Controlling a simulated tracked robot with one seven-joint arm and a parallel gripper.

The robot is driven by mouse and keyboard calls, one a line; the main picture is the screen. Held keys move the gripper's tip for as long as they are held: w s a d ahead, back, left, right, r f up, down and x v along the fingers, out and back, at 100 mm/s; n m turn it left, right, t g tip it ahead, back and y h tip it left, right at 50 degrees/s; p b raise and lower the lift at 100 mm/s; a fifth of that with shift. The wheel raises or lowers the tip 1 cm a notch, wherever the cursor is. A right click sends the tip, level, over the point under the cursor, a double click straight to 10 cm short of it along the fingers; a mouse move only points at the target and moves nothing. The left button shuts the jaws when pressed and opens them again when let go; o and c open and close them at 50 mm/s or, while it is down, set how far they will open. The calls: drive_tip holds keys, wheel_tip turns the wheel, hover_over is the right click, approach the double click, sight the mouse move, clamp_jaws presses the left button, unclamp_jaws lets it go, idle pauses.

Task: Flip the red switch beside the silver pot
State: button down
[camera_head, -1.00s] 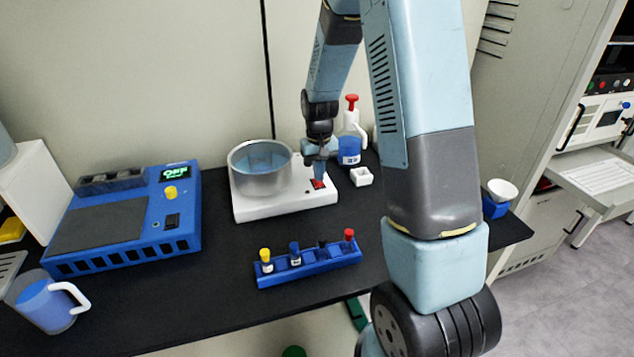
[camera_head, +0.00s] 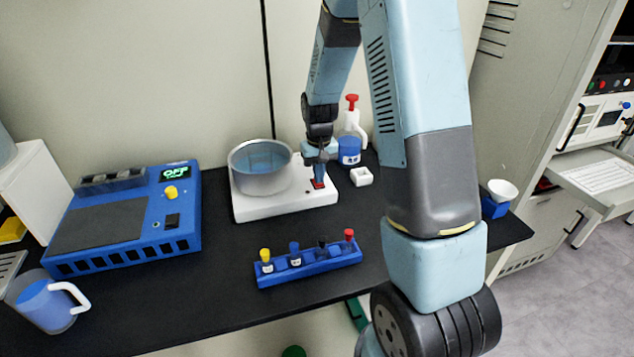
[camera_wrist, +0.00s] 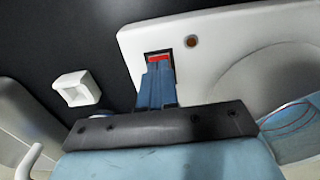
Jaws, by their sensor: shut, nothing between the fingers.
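The silver pot (camera_head: 262,170) stands on the left part of a white base (camera_head: 280,207) and holds bluish liquid. The red switch (camera_head: 319,184) sits in a dark frame on the base, to the right of the pot. My gripper (camera_head: 318,180) is shut and empty, pointing down at the switch. In the wrist view the fingertips of my gripper (camera_wrist: 158,66) overlap the near part of the red switch (camera_wrist: 158,57), with a red strip showing beyond them. I cannot tell whether they touch it. The pot's rim shows only in part in the wrist view.
A blue tube rack (camera_head: 308,268) lies in front. A blue device reading OFF (camera_head: 125,220) and a jug (camera_head: 45,302) are left.

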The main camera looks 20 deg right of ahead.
drive_tip(key=shift+f, duration=0.45)
idle(0.3)
drive_tip(key=shift+r, duration=3.5)
drive_tip(key=s+r+t, duration=0.3)
drive_tip(key=s+r, duration=0.9)
drive_tip(key=r, duration=0.4)
drive_tip(key=s+r+t, duration=0.1)
drive_tip(key=s+r, duration=0.2)
drive_tip(key=s, duration=0.5)
drive_tip(key=s+r+t, duration=0.1)
drive_tip(key=s+r, duration=0.2)
drive_tip(key=s, duration=0.5)
drive_tip(key=shift+s+t, duration=0.15)
drive_tip(key=shift+t, duration=0.15)
